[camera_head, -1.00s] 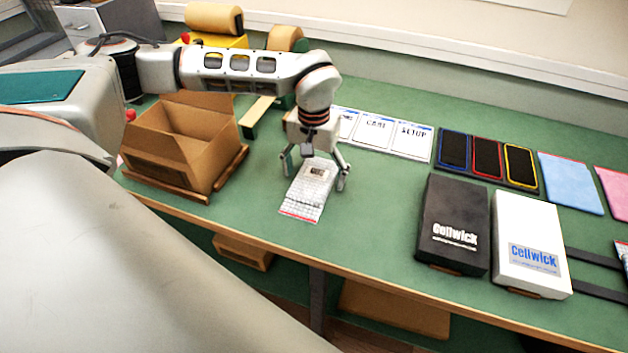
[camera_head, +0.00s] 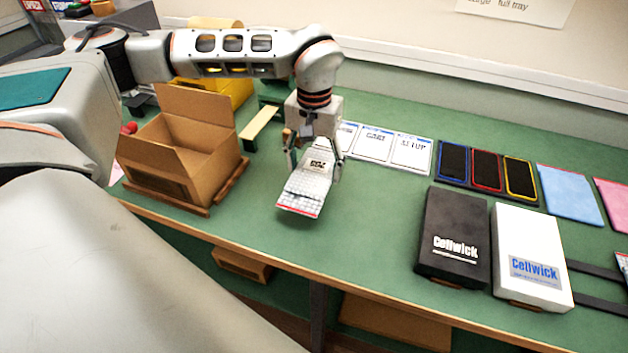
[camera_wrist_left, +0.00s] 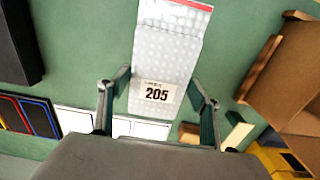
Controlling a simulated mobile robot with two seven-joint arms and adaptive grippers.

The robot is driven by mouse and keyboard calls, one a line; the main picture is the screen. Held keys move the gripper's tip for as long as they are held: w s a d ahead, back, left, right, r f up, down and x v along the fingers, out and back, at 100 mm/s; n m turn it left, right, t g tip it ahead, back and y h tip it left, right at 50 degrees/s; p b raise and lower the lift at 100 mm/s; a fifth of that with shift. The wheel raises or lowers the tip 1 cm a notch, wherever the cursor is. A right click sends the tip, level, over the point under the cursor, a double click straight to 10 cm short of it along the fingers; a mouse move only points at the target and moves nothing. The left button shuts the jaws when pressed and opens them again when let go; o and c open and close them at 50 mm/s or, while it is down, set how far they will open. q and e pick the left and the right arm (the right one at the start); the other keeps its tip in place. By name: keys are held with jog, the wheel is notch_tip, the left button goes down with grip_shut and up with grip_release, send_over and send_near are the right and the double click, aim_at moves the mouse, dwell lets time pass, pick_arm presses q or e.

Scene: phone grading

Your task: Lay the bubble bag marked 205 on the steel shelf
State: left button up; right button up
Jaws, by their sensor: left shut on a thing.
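The bubble bag marked 205 (camera_head: 305,190) is silvery-white with a red strip at its outer end. My left gripper (camera_head: 314,174) is shut on its sides near the label end and holds it tilted, apparently just above the green table. The left wrist view shows the bag (camera_wrist_left: 165,55) between the two fingers of the left gripper (camera_wrist_left: 160,98), with the 205 label readable. My right gripper is not in view. I cannot make out a steel shelf in these frames.
An open cardboard box (camera_head: 172,178) stands left of the bag. White cards (camera_head: 375,145), framed phones (camera_head: 487,172), and black (camera_head: 452,225) and white (camera_head: 530,240) Cellwick boxes lie to the right. The green table (camera_head: 360,220) is clear between the bag and the black box.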

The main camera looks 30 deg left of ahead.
aim_at(314, 172)
pick_arm(q)
notch_tip(314, 172, up, 12)
jog(key=s+d+f+m, duration=0.2)
jog(key=s+d+f, duration=0.1)
jog(key=d+f, duration=0.4)
notch_tip(314, 172, down, 3)
jog(key=shift+f+m+p, duration=0.1)
jog(key=shift+m+p, duration=0.2)
jog(key=shift+p, duration=0.1)
